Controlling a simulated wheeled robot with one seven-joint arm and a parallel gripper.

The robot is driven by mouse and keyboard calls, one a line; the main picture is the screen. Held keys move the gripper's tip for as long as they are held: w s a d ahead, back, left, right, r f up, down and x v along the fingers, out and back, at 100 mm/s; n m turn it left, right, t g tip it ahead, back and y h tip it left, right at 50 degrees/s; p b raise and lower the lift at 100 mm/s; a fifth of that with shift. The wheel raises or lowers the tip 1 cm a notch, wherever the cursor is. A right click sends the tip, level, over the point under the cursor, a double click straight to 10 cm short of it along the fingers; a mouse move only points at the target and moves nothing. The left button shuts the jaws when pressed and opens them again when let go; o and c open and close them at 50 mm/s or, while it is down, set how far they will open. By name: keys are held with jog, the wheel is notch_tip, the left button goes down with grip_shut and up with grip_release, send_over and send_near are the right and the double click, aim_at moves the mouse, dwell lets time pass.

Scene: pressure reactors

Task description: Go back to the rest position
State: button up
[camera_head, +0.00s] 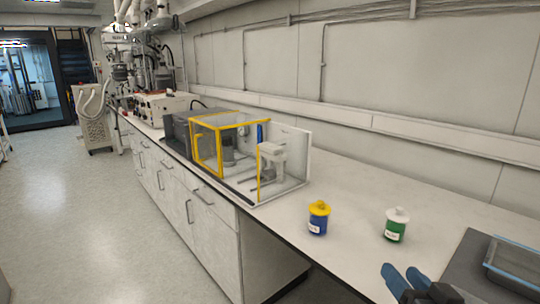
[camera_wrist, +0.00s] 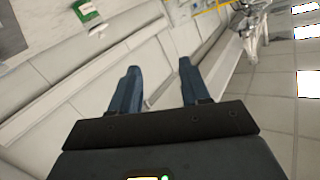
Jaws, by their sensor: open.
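My gripper (camera_head: 405,279) shows at the lower right of the head view, with two blue fingers apart and nothing between them. In the wrist view the same fingers (camera_wrist: 157,82) stand wide apart with wall panels and a ledge behind them. A blue jar with a yellow lid (camera_head: 318,218) and a green jar with a white lid (camera_head: 396,225) stand upright on the bench, beyond the gripper and apart from it. The green jar also shows at the top left of the tilted wrist view (camera_wrist: 86,12).
A clear enclosure with a yellow frame (camera_head: 222,150) stands on the white bench (camera_head: 350,190) left of the jars. A grey tray (camera_head: 515,262) lies on a dark mat (camera_head: 462,262) at right. Reactor equipment (camera_head: 150,60) stands at the far end. The floor (camera_head: 85,220) at left is clear.

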jog(key=s+a+f+g+h, duration=0.1)
jog(key=s+f, duration=0.3)
jog(key=s, duration=0.6)
jog(key=s+f, duration=0.4)
jog(key=s, duration=0.6)
jog(key=s+r+n, duration=0.1)
jog(key=s+r, duration=0.1)
jog(key=s, duration=0.8)
jog(key=s+a+r+n, duration=0.1)
jog(key=s+r, duration=0.1)
jog(key=s, duration=0.8)
jog(key=shift+a+r+g, duration=0.15)
jog(key=shift+r+g, duration=0.05)
jog(key=shift+g, duration=0.2)
